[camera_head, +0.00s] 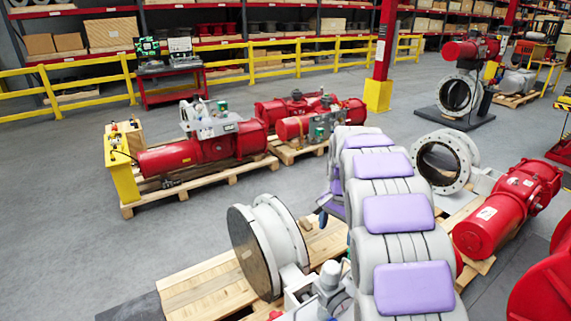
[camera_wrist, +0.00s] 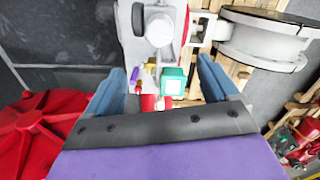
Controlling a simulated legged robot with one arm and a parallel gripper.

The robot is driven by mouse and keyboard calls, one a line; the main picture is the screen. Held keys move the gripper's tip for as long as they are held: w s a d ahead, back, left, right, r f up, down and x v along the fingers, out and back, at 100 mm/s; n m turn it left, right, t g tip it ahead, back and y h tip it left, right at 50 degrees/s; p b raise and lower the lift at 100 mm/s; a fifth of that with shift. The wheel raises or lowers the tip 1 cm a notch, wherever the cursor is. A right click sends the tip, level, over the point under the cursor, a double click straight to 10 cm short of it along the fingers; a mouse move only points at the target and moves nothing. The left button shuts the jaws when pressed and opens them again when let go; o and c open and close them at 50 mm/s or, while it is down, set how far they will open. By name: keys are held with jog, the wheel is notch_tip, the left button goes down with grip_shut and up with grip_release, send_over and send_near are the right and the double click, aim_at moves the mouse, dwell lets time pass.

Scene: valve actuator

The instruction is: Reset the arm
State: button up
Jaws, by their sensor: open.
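My arm, grey with purple pads, stretches across the right half of the head view and hides part of the valve assembly below it. In the wrist view my gripper (camera_wrist: 162,66) is open, its two blue fingers apart with nothing held between them. Beyond the fingers is a grey-white actuator part (camera_wrist: 155,35) with a round knob, and a small teal box (camera_wrist: 173,80) shows between the fingers. A white flanged valve (camera_wrist: 265,40) lies to the right of the fingers. In the head view a flanged valve (camera_head: 270,245) with a dark disc sits left of my arm.
Wooden pallets (camera_head: 205,285) lie under the near valve. A yellow railing (camera_head: 275,62) runs along the back. Grey floor (camera_head: 60,220) is clear at left.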

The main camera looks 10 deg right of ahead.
jog(key=s+a+f+n+b, duration=0.1)
jog(key=s+a+n+b, duration=0.1)
jog(key=s, duration=1.1)
jog(key=s+a+f+n+g+b, duration=0.1)
jog(key=s+a+n, duration=0.4)
jog(key=s, duration=0.9)
jog(key=s+a+f+n+b, duration=0.3)
jog(key=s+a+n+b, duration=0.1)
jog(key=s, duration=1)
jog(key=shift+a+g, duration=0.25)
jog(key=shift+g, duration=0.15)
jog(key=shift+f, duration=0.1)
